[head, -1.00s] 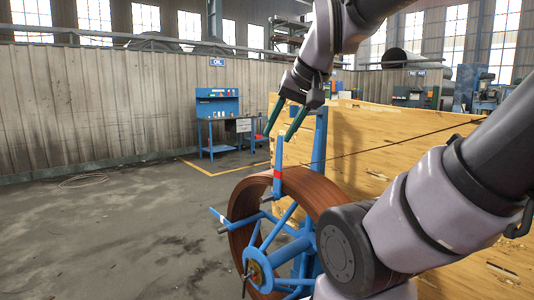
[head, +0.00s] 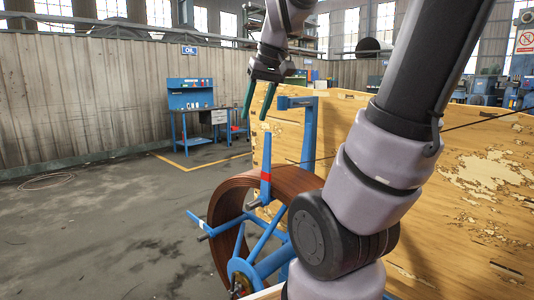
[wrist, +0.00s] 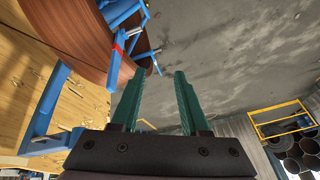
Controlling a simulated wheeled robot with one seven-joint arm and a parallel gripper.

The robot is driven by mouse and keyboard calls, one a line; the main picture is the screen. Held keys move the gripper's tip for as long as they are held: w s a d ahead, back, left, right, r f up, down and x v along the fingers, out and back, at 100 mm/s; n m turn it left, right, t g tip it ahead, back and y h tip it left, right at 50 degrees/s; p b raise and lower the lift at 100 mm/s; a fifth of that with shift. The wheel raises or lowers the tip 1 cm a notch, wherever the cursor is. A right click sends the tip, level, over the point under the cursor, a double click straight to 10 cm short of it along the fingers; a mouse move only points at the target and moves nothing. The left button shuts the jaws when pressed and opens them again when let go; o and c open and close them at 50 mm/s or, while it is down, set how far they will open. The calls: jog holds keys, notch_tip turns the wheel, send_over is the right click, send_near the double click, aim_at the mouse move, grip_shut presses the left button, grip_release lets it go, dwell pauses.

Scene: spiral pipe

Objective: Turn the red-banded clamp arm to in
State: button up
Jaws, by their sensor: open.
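The red-banded clamp arm (head: 266,172) is a blue bar with a red band, standing nearly upright at the rim of a brown coil on a blue reel (head: 262,262). My gripper (head: 256,113) is open and empty, pointing down. In the head view its green fingers show just above the clamp arm's upper end, apart from it. In the wrist view the fingers (wrist: 160,72) are spread with floor between them. The red band (wrist: 120,38) shows there to the upper left of the fingers. My arm hides the reel's right part.
A blue post (head: 309,135) with a bent top stands behind the clamp arm. A worn wooden panel (head: 465,170) fills the right side. Another arm with a white band (head: 198,222) sticks out at the reel's left. Open floor lies left, before a workbench (head: 192,110).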

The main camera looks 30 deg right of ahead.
jog(key=w+d+f+n+g, duration=0.1)
jog(key=w+d, duration=0.2)
jog(key=w, duration=0.1)
jog(key=w+d+f+n+g+h, duration=0.1)
jog(key=w+d+f+n+g, duration=0.1)
jog(key=w+d, duration=0.1)
jog(key=w+d+f+n+g, duration=0.1)
jog(key=w+d+f, duration=0.1)
jog(key=w, duration=0.3)
jog(key=shift+w+d+n, duration=0.25)
jog(key=shift+d+n, duration=0.15)
jog(key=shift+d, duration=0.4)
jog(key=shift+w+d+f+g, duration=0.15)
jog(key=shift+f+g, duration=0.15)
jog(key=shift+f, duration=0.15)
send_over(265, 170)
notch_tip(265, 170, down, 10)
jog(key=shift+s+d, duration=0.25)
jog(key=shift+d, duration=0.15)
grip_shut()
